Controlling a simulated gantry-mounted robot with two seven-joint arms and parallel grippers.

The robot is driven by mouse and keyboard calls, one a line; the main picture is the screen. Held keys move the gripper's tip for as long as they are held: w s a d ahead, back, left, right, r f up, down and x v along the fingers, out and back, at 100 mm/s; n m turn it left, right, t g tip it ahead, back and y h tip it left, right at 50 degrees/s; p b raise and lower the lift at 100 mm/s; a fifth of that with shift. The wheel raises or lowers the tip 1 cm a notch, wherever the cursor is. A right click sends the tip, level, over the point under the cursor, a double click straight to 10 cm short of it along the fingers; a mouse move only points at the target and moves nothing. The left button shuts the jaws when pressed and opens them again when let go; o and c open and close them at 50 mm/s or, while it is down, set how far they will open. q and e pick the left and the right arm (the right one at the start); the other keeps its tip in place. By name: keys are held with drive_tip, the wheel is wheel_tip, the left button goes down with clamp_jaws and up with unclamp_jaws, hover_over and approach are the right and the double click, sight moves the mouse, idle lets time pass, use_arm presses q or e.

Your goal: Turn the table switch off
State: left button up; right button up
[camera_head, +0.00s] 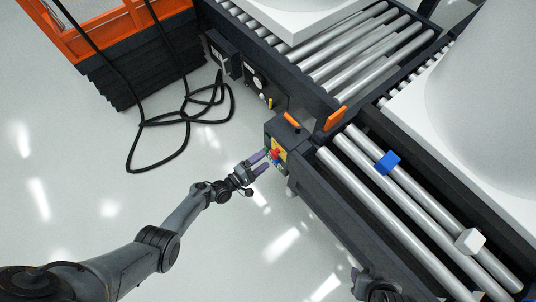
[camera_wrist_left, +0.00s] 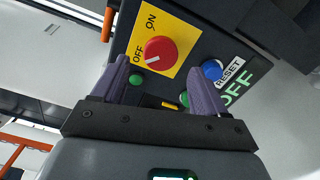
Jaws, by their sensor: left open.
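The table switch is a red round knob (camera_wrist_left: 160,50) on a yellow plate (camera_wrist_left: 178,33) marked ON and OFF. Its short white mark is on the lower-left side, towards OFF. In the head view the red knob (camera_head: 276,153) sits on the control box (camera_head: 282,136) at the end of the roller table. My left gripper (camera_head: 263,162) is open, its purple fingers in front of the box. In the wrist view the left gripper (camera_wrist_left: 162,72) has its fingers spread below and either side of the knob, with no clear contact. My right gripper (camera_head: 375,288) shows only partly at the bottom edge.
A blue button (camera_wrist_left: 212,70) marked RESET and green buttons (camera_wrist_left: 136,79) share the panel. A black cable (camera_head: 180,122) lies looped on the floor. Roller conveyors (camera_head: 350,50) stand to the right. Open floor (camera_head: 100,215) lies left.

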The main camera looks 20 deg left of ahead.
use_arm(q)
drive_tip(key=p+v, duration=0.1)
drive_tip(key=v, duration=0.5)
drive_tip(key=shift+s+p, duration=0.2)
drive_tip(key=shift+p, duration=0.15)
drive_tip(key=shift+a, duration=0.15)
